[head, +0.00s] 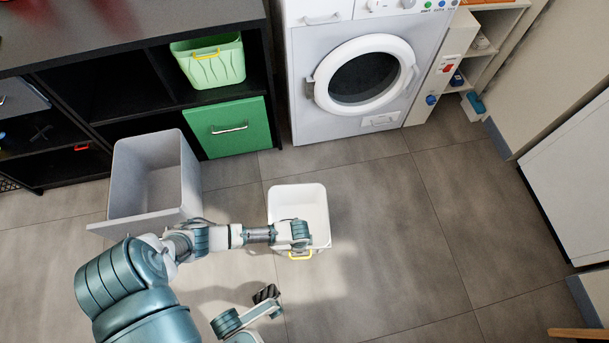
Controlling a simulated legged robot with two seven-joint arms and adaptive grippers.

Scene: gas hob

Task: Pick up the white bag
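The white bag (312,199) looks like a rounded, open-topped white container with a yellow handle (300,256) on its near side. It stands upright on the grey floor near the middle of the head view. A teal and white arm of mine reaches in from the lower left. Its end, my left gripper (300,238), is over the near rim, just above the handle. The fingers are not clear, so I cannot tell whether they are open or touch the handle. A second part of mine with a dark tip (266,294) shows below; I cannot tell whether it is my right gripper.
A grey open bin (122,180) stands left of the bag, close to my arm. A dark shelf unit (115,85) holds a light green basket (212,64) and a green drawer (228,127). A washing machine (300,60) stands behind. The floor (400,240) right of the bag is clear.

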